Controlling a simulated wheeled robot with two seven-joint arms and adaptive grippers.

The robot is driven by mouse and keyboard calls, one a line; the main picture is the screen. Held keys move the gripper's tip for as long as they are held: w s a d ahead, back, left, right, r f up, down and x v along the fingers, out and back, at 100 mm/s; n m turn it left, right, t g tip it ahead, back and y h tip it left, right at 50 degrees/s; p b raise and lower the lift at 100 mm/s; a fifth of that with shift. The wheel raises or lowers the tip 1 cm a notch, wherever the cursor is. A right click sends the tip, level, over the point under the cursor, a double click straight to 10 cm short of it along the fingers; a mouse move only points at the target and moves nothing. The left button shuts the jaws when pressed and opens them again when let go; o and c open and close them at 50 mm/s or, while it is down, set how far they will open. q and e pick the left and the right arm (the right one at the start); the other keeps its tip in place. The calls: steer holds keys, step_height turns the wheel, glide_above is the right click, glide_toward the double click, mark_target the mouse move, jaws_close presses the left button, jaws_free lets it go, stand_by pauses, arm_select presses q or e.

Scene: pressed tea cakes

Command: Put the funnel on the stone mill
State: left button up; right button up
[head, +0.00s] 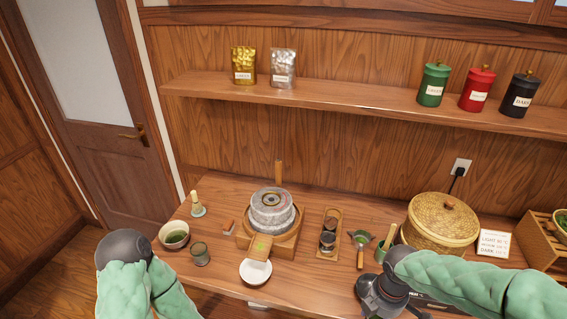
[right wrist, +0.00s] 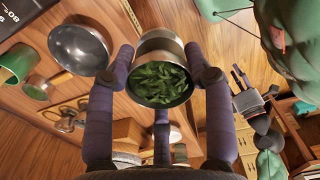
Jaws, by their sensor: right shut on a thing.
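The grey stone mill (head: 272,212) stands on its wooden base on the table in the head view, its wooden handle upright. My right gripper (right wrist: 162,62) is shut on a round metal vessel (right wrist: 161,46) with green leaves inside in the right wrist view. I cannot tell whether this vessel is the funnel, and I see no other clear funnel. In the head view my right wrist is at the table's front, right of the mill, and the held vessel is hidden.
A white bowl (head: 255,273) lies in front of the mill. A green-filled bowl (head: 174,235) and a whisk (head: 197,205) stand left of it. A small wooden tray (head: 328,253) stands right, then a woven round basket (head: 440,222) and a label card (head: 494,243).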

steer(key=shift+w+a+f+m, duration=0.1)
steer(key=shift+w+f+m, duration=0.1)
steer(key=shift+m, duration=0.2)
steer(key=w+a+f+m, duration=0.1)
steer(key=w+f+m, duration=0.2)
steer(key=m, duration=0.1)
steer(key=w+a+f+m+b, duration=0.1)
steer(key=w+a+f+m, duration=0.1)
steer(key=m, duration=0.3)
steer(key=w+a+f+m, duration=0.1)
steer(key=w+f+m, duration=0.2)
steer(key=w+m, duration=0.1)
steer(key=shift+a+f+m+b, duration=0.25)
steer(key=shift+f+m+b, duration=0.1)
steer(key=shift+m, duration=0.25)
steer(key=shift+w+a+f+m, duration=0.35)
steer(key=shift+w+f+m, duration=0.15)
steer(key=shift+m, duration=0.5)
steer(key=shift+s, duration=0.1)
